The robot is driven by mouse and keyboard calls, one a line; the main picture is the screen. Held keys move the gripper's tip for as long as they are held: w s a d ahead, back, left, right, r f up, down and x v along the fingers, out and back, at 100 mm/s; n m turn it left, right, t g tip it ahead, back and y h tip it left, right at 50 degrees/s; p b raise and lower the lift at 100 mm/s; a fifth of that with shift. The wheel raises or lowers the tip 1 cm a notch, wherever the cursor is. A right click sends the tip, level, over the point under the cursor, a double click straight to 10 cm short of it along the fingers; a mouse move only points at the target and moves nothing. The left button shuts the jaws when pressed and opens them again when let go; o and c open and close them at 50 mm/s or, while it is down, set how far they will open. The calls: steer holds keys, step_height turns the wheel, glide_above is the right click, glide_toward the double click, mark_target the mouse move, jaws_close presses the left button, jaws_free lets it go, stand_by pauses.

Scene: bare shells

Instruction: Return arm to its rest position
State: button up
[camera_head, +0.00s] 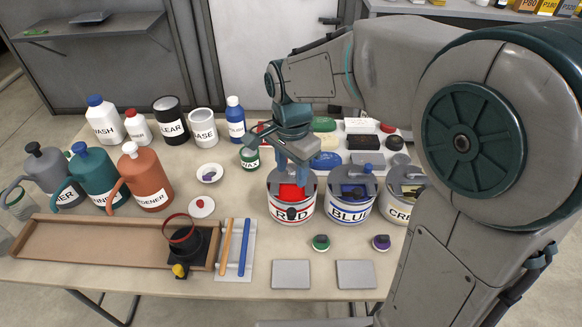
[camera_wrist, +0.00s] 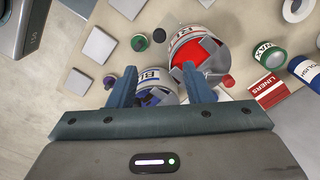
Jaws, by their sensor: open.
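My gripper (camera_head: 300,160) is over the table, just above and behind the open red paint can (camera_head: 291,205). In the wrist view its two fingers (camera_wrist: 161,92) are spread apart, with nothing held between them. My arm reaches in from the right side of the head view, bent at the elbow. Whether the fingers touch the red can is not clear.
The blue can (camera_head: 350,200) and cream can (camera_head: 400,204) stand right of the red one. A green wax tin (camera_head: 250,159) and white bottles stand at left and behind. Jugs and a wooden tray (camera_head: 95,245) fill the left side. Two grey square pads (camera_head: 291,274) lie in front.

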stand_by(0.3)
steer(key=s+d+r+n+t, duration=0.2)
steer(key=s+d+n+t, duration=0.1)
steer(key=s+d+n, duration=0.6)
steer(key=s+d, duration=0.3)
steer(key=d, duration=0.2)
steer(key=shift+s+r+n, duration=0.15)
steer(key=shift+s+n, duration=0.15)
